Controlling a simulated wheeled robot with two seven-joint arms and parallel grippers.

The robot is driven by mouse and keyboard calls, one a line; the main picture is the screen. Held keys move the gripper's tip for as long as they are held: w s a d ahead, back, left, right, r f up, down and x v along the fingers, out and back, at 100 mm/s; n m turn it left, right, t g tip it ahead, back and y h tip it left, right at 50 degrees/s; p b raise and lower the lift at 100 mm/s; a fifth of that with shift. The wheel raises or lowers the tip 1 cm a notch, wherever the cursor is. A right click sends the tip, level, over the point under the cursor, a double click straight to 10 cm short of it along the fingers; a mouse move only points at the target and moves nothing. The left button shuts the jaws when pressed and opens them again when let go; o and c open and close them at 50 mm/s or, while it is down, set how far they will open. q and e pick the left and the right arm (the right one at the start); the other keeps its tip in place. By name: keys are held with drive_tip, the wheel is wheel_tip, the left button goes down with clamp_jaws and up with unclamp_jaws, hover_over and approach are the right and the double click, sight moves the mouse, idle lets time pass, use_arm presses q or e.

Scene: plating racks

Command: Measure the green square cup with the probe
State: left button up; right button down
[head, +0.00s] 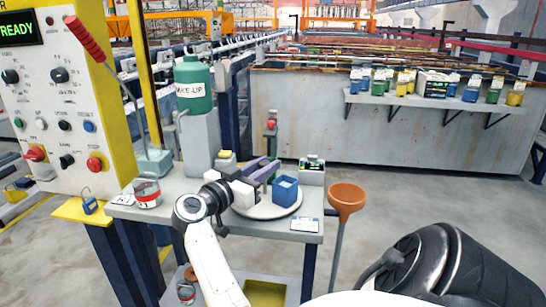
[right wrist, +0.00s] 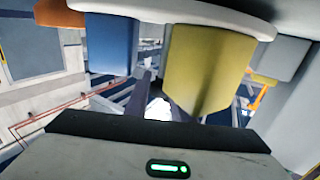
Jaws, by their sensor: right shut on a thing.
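My right gripper (head: 267,166) reaches over a round white tray (head: 262,214) on a grey table. Its jaws are shut on a slim upright thing with a red part near its top, which looks like the probe (head: 271,142). The jaws hide its lower part. A blue square cup (head: 285,190) stands on the tray, just right of the jaws. A yellow cup (head: 225,156) shows behind my wrist. I cannot clearly make out the green square cup; the gripper may hide it. The right wrist view shows the blue cup (right wrist: 111,45) and yellow cup (right wrist: 208,68). My left gripper is not in view.
A small meter with a green display (head: 312,168) stands at the table's back right. A green bottle (head: 194,88) stands at the back left.

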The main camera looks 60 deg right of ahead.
drive_tip(key=shift+r+g, duration=0.15)
drive_tip(key=shift+g, duration=0.15)
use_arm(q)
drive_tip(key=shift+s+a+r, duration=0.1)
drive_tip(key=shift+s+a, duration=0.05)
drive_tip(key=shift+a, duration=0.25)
use_arm(e)
drive_tip(key=shift+f, duration=0.2)
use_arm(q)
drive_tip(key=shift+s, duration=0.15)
use_arm(e)
drive_tip(key=c, duration=1.5)
unclamp_jaws()
drive_tip(key=shift+a, duration=0.15)
drive_tip(key=a, duration=0.3)
drive_tip(key=w+a, duration=0.1)
drive_tip(key=a, duration=0.2)
drive_tip(key=w+a, duration=0.1)
drive_tip(key=a, duration=0.2)
drive_tip(key=shift+a, duration=0.1)
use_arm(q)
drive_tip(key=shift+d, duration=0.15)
use_arm(e)
drive_tip(key=shift+a, duration=0.4)
drive_tip(key=shift+r, duration=0.1)
